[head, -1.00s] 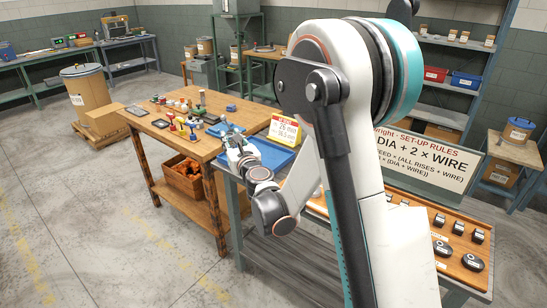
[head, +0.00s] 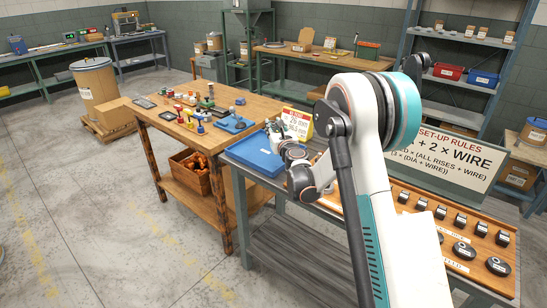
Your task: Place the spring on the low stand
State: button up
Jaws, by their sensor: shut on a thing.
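My gripper (head: 274,128) is small in the head view, at the far end of my arm. It is over the back right part of the blue tray (head: 255,157), beside the yellow-topped sign. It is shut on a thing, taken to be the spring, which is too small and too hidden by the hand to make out. I cannot pick out the low stand for sure. A blue fixture (head: 232,125) stands at the right end of the wooden bench, left of my gripper and apart from it.
The wooden bench (head: 160,117) holds several small coloured tools and parts. The yellow-topped sign (head: 297,122) stands behind the tray. A wooden board (head: 440,240) with several dark round and square parts lies right of my arm. The floor (head: 90,220) at left is clear.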

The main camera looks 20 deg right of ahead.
notch_tip(320, 180, down, 11)
jog(key=b, duration=0.3)
jog(key=shift+f+b, duration=0.1)
jog(key=shift+b, duration=0.2)
jog(key=shift+f, duration=0.1)
jog(key=o, duration=1.1)
jog(key=shift+c, duration=0.2)
